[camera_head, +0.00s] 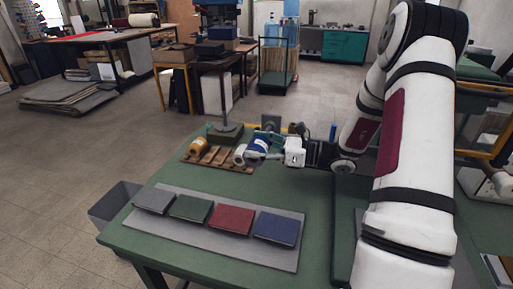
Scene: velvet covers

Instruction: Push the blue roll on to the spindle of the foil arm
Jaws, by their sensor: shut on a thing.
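The blue roll (257,146) is at the far side of the green table, left of my white wrist. My gripper (262,154) points left and is shut on the blue roll. The foil arm and its spindle are too small and crowded to make out for certain; a green-based upright machine (225,135) stands just behind the roll. I cannot tell whether the roll touches a spindle. A pale roll end (239,155) shows just left of the blue roll.
A gold roll (194,147) sits on a slatted wooden rack (215,158) to the left. Grey, green, red and blue covers lie in a row on a grey mat (170,216) in front. Small bottles and tools stand behind my wrist.

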